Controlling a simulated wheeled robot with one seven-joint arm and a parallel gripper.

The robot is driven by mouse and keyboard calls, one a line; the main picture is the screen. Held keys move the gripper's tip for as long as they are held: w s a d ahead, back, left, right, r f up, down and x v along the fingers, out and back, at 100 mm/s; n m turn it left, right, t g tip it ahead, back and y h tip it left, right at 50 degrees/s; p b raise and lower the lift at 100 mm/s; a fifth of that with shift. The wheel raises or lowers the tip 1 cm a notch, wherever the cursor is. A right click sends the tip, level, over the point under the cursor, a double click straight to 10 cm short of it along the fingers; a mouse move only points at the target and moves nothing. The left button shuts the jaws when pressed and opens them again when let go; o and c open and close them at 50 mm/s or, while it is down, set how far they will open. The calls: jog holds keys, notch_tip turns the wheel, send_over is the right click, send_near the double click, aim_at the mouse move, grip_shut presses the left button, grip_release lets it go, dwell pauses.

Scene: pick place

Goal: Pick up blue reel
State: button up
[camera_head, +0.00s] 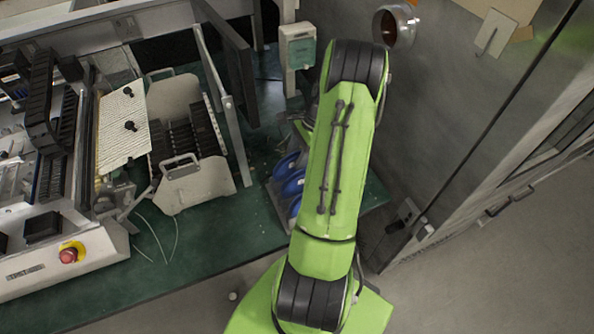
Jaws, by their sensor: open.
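Several blue reels stand close together in a rack on the green table, just left of my green arm. One blue reel (286,166) is at the back, and another blue reel (293,186) is just in front of it. More blue shows nearer the front, partly hidden by my arm. The rack (276,208) is grey, and its right side is covered by my arm. My gripper does not show; my arm bends away at its far end and hides whatever is beyond it.
A machine with a red button (69,255) fills the left. A beige feeder (194,183) sits on the green table (185,268). An open dark panel (231,62) stands behind the reels. A metal cabinet (462,95) rises on the right. Open floor (480,275) lies at lower right.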

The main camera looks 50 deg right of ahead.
jog(key=x, duration=0.2)
jog(key=shift+f, duration=0.25)
grip_shut()
